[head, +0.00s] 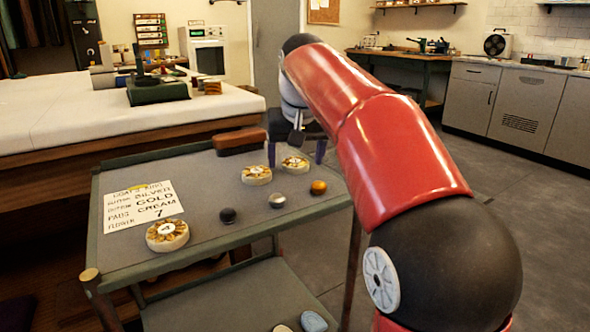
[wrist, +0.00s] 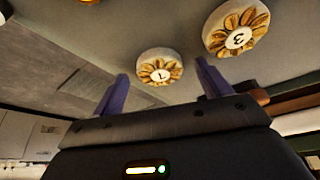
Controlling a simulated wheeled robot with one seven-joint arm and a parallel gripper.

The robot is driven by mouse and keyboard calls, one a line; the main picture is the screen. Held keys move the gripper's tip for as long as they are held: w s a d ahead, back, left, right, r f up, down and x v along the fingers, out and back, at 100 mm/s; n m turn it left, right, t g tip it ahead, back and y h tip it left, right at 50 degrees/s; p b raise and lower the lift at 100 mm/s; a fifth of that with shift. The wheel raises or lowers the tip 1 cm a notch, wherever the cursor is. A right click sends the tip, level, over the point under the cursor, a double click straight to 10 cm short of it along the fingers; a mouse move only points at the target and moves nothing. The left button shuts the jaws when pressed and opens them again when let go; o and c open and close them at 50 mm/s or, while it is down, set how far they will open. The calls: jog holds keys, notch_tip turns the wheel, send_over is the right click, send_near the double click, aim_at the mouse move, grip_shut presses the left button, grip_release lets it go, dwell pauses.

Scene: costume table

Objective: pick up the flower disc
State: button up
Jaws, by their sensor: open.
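Three pale round discs with golden petals and a number in the middle lie on the grey cart top. One flower disc (head: 167,236) is near the front left, and two more, a left one (head: 256,175) and a right one (head: 294,165), are farther back. In the wrist view, one flower disc (wrist: 158,67) shows between my fingers, its number resembling a 7 or 1. Another flower disc (wrist: 236,28), marked 3, lies to its right. My gripper (wrist: 161,70) is open and empty.
A paper note (head: 143,204) on the cart top (head: 205,185) reads partly "gold", "cream", "flower 7". A brown block (head: 240,141) sits at the back edge.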

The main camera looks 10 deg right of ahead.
jog(key=shift+w+f, duration=0.1)
jog(key=shift+f, duration=0.2)
jog(key=c, duration=1.1)
jog(key=shift+o, duration=0.2)
jog(key=shift+r, duration=0.15)
